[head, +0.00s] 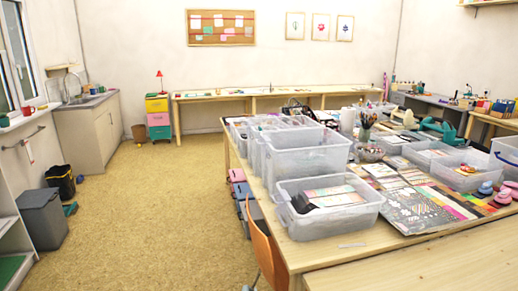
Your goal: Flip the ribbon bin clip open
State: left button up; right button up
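Several clear plastic bins stand on the large wooden table (345,254). The nearest bin (335,222) is open-topped and holds patterned sheets and a dark item. A taller clear bin (310,160) stands behind it, with more bins further back. A shallow clear bin (458,181) sits to the right. I cannot tell which one is the ribbon bin, and its clip is too small to make out. Neither of my grippers is in view.
An orange chair (262,252) is at the table's near left corner. Small coloured bins (240,190) are under the table's left side. A grey bin (42,218) stands at the far left. The floor (160,225) between is clear. Patterned papers (412,208) cover the table's right part.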

aim_at(264, 139)
jog(key=j, duration=0.6)
jog(key=i+j, duration=0.1)
jog(key=j, duration=0.45)
jog(key=i+j, duration=0.2)
jog(key=j, duration=0.2)
jog(key=i+j+u, duration=0.15)
jog(key=j, duration=0.25)
jog(key=i+l, duration=0.15)
jog(key=i, duration=0.25)
jog(key=i+l+u, duration=0.1)
jog(key=i, duration=0.25)
jog(key=l, duration=0.05)
